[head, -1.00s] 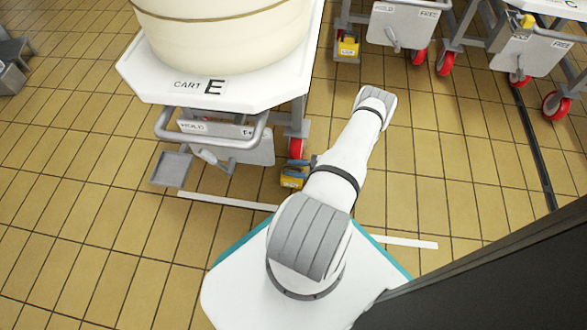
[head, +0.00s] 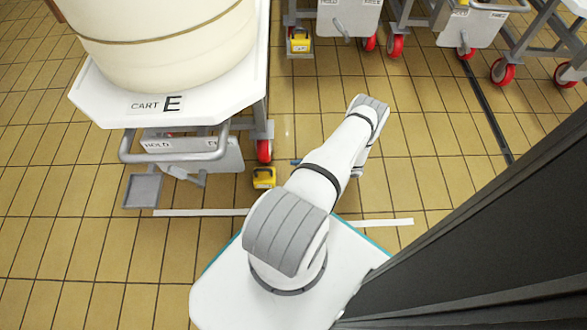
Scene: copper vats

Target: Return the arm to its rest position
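My white and grey arm (head: 328,178) rises from my base and stretches up and to the right over the floor, ending in a grey-capped joint (head: 370,104). A second part of my arm shows partly beneath it, on its right side. A small blue piece sticks out left of the forearm; I cannot tell what it belongs to. My gripper is not clearly seen; the arm hides what lies below it.
Cart E (head: 105,104), bearing a large cream vat (head: 165,50), stands close at the left. It has a handle bar, a HOLD lever plate and a yellow block by its red wheel. More carts (head: 350,15) stand at the back. A dark panel (head: 480,250) fills the right. Tiled floor is open beyond the arm.

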